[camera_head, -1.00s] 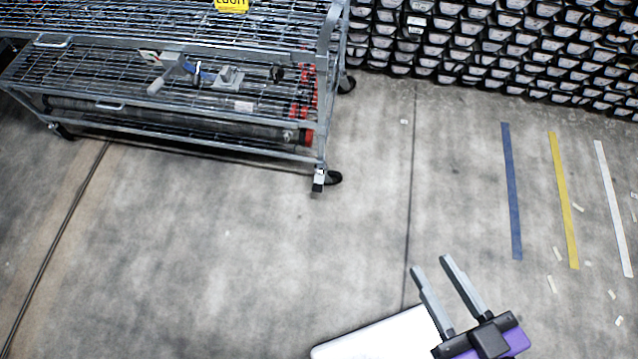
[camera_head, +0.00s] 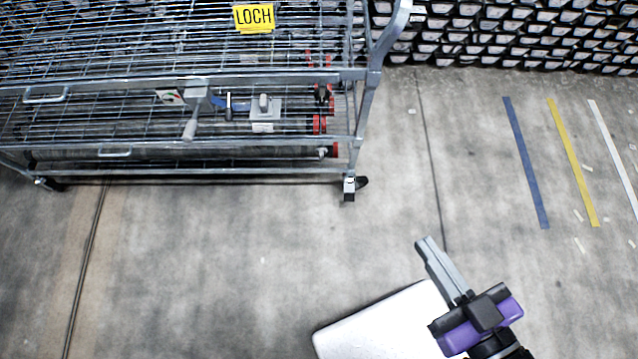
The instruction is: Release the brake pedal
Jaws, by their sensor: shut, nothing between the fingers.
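The wire cart (camera_head: 365,110) stands at the upper left. At its near right corner is a caster with a small pale brake pedal (camera_head: 349,185) and a dark wheel behind it. The pedal is too small to tell if it is pressed down or up. Another caster (camera_head: 48,184) shows at the near left corner. My gripper (camera_head: 428,243) is at the lower right, above bare floor. Its two grey fingers are together and empty. It is apart from the cart, to the right and nearer to me than the pedal.
Stacked core boxes (camera_head: 520,45) line the back. Blue (camera_head: 526,165), yellow and white floor strips lie at right. The middle floor is clear.

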